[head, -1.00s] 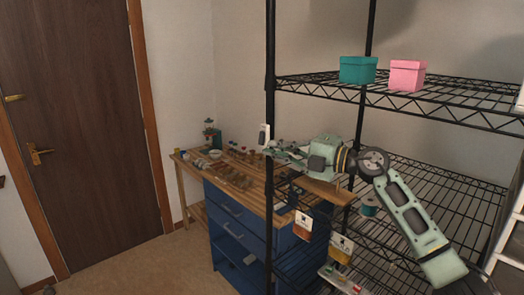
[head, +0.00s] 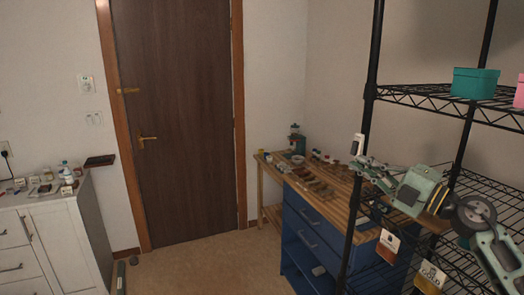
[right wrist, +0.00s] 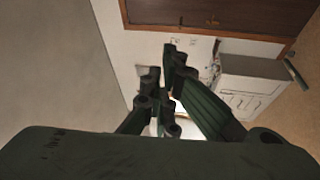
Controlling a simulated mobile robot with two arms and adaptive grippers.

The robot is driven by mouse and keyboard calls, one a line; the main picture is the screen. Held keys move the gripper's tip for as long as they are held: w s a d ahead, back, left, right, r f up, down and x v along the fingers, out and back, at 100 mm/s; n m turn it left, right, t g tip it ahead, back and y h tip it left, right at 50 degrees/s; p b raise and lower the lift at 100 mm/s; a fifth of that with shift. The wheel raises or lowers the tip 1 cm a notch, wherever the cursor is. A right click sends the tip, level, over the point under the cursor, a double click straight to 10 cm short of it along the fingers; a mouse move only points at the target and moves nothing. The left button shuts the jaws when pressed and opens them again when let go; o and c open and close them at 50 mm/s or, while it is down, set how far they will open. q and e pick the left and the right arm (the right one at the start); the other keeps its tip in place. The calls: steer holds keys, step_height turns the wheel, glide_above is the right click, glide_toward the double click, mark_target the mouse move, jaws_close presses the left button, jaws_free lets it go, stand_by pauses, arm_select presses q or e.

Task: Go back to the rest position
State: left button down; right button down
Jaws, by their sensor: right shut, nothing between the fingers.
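My right gripper (head: 366,170) shows at the right of the head view, on a pale green arm that comes in from the lower right. It is shut with nothing between its fingers. In the head view it appears in front of the wire shelf and the workbench; I cannot tell how far it is from them. In the right wrist view the dark green fingers of my right gripper (right wrist: 168,90) lie close together, with the room behind them. My left gripper is in neither view.
A black wire shelf (head: 414,92) with a teal box (head: 475,83) and a pink box (head: 520,92) stands at right. Behind it is a wooden-topped blue workbench (head: 305,233). A brown door (head: 180,120) and a white cabinet (head: 60,245) are at left.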

steer(key=s+f+m+h, duration=0.5)
steer(key=f+m, duration=0.2)
steer(key=f, duration=0.3)
steer(key=s+f+m+h, duration=0.4)
steer(key=f+m+h, duration=0.2)
steer(key=f+m, duration=0.25)
steer(key=s+f+m+h, duration=0.5)
steer(key=f+m, duration=0.2)
steer(key=f, duration=0.3)
steer(key=s+a+f+g+y, duration=0.1)
steer(key=s+a+f+g, duration=0.3)
steer(key=s, duration=0.5)
steer(key=s+a+f+g+y, duration=0.1)
steer(key=s+a+f+g, duration=0.1)
steer(key=s+f+g, duration=0.5)
steer(key=s+a+f+g+y, duration=0.15)
steer(key=s+f, duration=0.35)
steer(key=s, duration=0.7)
step_height(320, 180, down, 28)
steer(key=b, duration=0.1)
steer(key=s+d+f+g+b, duration=0.1)
steer(key=s+d+f+g, duration=0.1)
steer(key=s+f, duration=1.4)
steer(key=shift+s+d+f, duration=0.2)
steer(key=shift+s+f, duration=0.1)
steer(key=shift+s, duration=0.45)
